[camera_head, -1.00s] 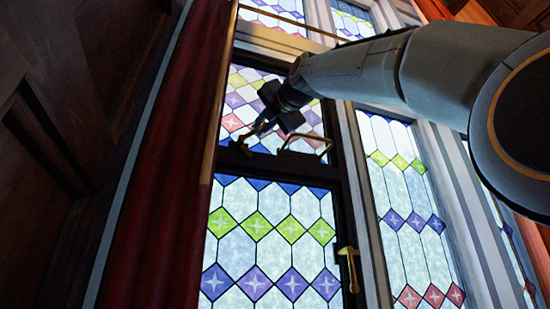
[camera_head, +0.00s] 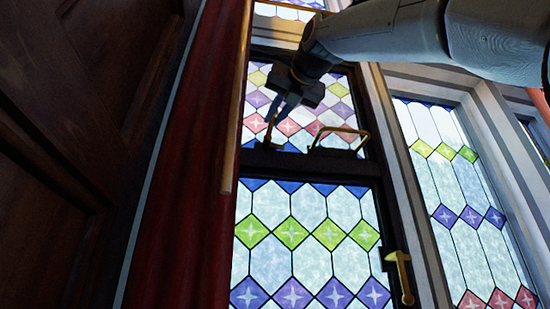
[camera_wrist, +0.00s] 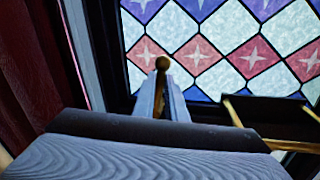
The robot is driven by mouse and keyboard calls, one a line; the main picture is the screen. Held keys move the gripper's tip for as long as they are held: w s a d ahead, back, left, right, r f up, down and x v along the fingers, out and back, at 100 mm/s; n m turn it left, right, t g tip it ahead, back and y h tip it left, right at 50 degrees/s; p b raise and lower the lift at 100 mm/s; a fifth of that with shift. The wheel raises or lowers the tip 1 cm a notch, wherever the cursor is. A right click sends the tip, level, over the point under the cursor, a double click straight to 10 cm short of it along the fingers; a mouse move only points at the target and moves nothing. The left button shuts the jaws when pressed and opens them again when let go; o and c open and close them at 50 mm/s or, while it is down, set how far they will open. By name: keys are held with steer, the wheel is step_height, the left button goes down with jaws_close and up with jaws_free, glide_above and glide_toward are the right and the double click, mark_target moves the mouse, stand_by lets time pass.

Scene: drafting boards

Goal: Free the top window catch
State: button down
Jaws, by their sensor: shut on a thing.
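The top catch (camera_head: 269,136) is a small brass lever on the dark rail between the upper and lower panes. In the head view it stands nearly upright from the rail. My gripper (camera_head: 277,114) reaches down to it from above and is shut on it. In the wrist view my gripper (camera_wrist: 160,100) has its two fingers on either side of the catch, whose round brass knob (camera_wrist: 162,63) shows at their far end. The fingers and wrist hide the rest of the lever.
A brass pull handle (camera_head: 316,138) sits on the same rail just right of the catch. A second brass catch (camera_head: 401,272) is lower on the right of the frame.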

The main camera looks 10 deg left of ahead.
stand_by(0.4)
steer(key=c, duration=1.8)
jaws_free()
steer(key=shift+s, duration=0.1)
steer(key=b+v, duration=0.2)
steer(key=v, duration=0.5)
steer(key=shift+s+b, duration=0.3)
steer(key=shift+b, duration=0.1)
steer(key=shift+d, duration=0.15)
